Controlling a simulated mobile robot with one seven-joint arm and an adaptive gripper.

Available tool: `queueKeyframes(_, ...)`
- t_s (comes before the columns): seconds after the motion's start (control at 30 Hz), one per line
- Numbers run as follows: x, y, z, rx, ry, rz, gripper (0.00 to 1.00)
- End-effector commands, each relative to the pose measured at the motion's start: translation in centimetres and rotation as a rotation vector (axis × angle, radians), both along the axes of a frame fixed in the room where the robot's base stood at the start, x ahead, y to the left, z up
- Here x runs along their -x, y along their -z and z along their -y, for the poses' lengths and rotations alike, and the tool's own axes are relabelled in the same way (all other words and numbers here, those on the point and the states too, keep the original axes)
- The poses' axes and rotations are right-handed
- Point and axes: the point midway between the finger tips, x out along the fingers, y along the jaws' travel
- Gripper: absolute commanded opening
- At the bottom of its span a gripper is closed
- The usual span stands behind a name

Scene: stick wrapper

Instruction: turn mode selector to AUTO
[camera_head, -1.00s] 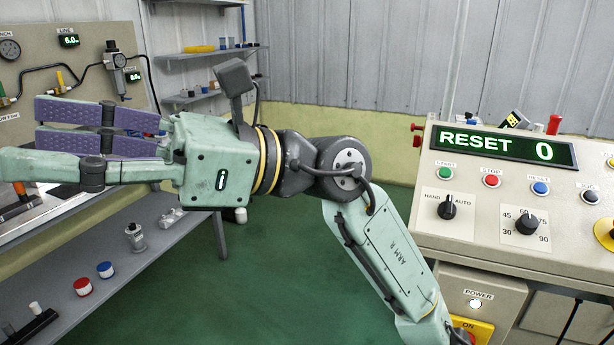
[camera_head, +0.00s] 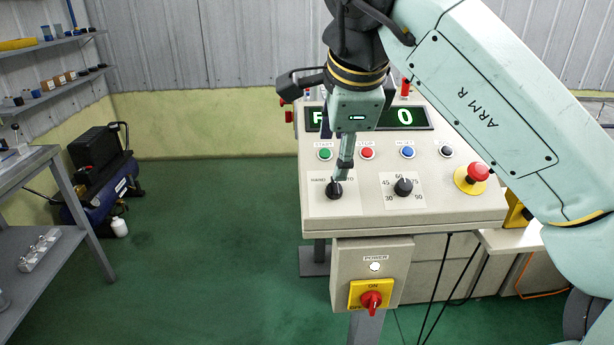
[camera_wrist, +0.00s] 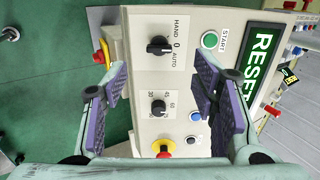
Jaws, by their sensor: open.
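The mode selector (camera_head: 334,190) is a black knob on the left of the sloped beige control panel (camera_head: 440,208), on a white plate marked HAND, 0 and AUTO. In the wrist view the selector (camera_wrist: 158,46) seems to point at the 0 mark. My gripper (camera_head: 342,177) points down over the selector in the head view, its fingers partly covering the plate's lettering. In the wrist view my open gripper (camera_wrist: 155,75) has its purple-padded fingers wide apart, with the selector beyond and between them. I see no clear contact.
A second black knob (camera_head: 403,187) with a number dial sits right of the selector. Green (camera_head: 325,153), red (camera_head: 367,153) and blue (camera_head: 407,152) buttons line up above. A red emergency stop (camera_head: 478,172) is at right. The display (camera_head: 405,117) is partly hidden by my arm.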

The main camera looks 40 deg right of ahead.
Motion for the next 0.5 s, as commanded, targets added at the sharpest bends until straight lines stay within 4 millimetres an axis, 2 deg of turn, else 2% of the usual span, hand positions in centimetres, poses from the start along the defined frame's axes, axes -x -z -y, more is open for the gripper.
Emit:
queueKeyframes(0.07,0.5,0.2,0.7,0.012,0.020,-0.011,0.53)
queueKeyframes(0.17,0.1,1.1,1.0,0.011,0.020,-0.013,0.53)
queueKeyframes(0.5,-2.5,7.0,2.4,0.008,0.015,-0.011,0.53)
